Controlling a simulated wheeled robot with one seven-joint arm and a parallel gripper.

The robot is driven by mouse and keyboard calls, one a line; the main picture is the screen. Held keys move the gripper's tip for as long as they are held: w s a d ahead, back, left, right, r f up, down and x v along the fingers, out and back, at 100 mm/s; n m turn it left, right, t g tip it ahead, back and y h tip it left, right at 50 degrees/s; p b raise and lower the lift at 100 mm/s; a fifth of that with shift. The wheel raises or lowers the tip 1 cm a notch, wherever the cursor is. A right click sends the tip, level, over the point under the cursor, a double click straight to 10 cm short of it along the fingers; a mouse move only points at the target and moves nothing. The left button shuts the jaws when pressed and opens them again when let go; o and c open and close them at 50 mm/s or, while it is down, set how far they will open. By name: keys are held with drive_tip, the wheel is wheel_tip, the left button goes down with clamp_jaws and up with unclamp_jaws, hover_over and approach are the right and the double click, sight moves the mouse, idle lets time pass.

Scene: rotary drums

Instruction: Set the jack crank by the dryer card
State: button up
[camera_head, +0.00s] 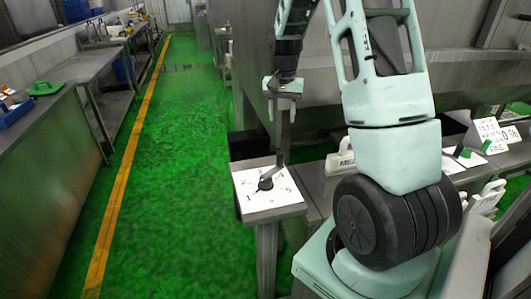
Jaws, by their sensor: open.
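The jack crank (267,182) is a dark hub and arm on a white dial plate (280,199) with printed numbers, on a small metal stand. Its arm points up and right, near the 4. My gripper (284,112) hangs above the dial, pointing down, and is open. A dark upright bar, seemingly the crank's handle, rises from the arm to between or just behind the fingers; I cannot tell whether they touch it. White printed cards (490,132) stand on the right bench; their text is too small to read, so I cannot tell which is the dryer card.
A light block with lettering (341,161) sits right of the dial. Small green-topped items (486,146) lie near the cards. A large grey metal machine (258,50) stands close behind my arm. The green floor (185,150) to the left is clear, with a metal bench (45,135) beyond.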

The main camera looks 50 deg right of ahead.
sight(280, 152)
wheel_tip(280, 152, down, 17)
drive_tip(key=p, duration=0.4)
drive_tip(key=shift+a+r, duration=0.1)
drive_tip(key=shift+r, duration=0.05)
drive_tip(key=shift+c, duration=0.4)
clamp_jaws()
